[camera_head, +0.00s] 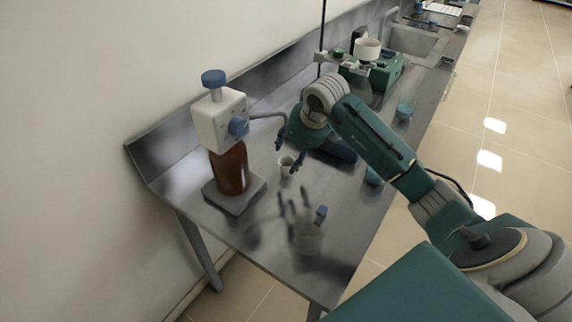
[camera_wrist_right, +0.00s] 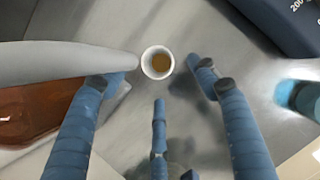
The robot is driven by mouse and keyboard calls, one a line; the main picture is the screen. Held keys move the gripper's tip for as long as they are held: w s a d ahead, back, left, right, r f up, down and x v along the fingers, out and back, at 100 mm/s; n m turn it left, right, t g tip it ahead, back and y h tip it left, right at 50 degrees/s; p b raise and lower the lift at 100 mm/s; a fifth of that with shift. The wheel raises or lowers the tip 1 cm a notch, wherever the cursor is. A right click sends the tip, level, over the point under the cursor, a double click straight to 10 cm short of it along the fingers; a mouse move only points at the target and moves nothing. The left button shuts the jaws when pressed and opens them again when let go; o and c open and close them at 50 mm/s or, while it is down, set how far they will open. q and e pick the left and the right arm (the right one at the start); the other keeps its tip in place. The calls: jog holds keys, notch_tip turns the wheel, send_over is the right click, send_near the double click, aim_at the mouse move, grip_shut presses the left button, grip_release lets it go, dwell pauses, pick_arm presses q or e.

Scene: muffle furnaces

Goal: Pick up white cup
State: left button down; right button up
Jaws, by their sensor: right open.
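The small white cup (camera_head: 286,165) stands upright on the metal bench, just right of the brown bottle. In the right wrist view the cup (camera_wrist_right: 158,69) shows from above, with something brown inside. My right gripper (camera_head: 289,154) is open, its blue fingers spread close to the cup in the head view. In the right wrist view the open gripper (camera_wrist_right: 160,80) has one finger left of the cup, one right and one below it in the picture. I see no finger clearly touching the cup. My left gripper is not in view.
The brown bottle (camera_head: 231,170) with a white dispenser head (camera_head: 217,120) and thin spout stands close to the cup. A green device (camera_head: 382,75) stands further back.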

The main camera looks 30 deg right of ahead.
aim_at(288, 162)
jog(key=shift+w+f, duration=0.15)
jog(key=shift+f, duration=0.2)
jog(key=p+x, duration=0.2)
jog(key=x, duration=0.2)
jog(key=shift+a+f, duration=0.15)
jog(key=shift+w+f, duration=0.2)
jog(key=shift+f, duration=0.2)
jog(key=shift+c, duration=0.6)
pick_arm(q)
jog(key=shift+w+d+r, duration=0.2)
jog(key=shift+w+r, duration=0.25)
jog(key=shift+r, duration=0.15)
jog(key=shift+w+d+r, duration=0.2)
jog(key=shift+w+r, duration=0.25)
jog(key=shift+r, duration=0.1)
pick_arm(e)
jog(key=c, duration=1.1)
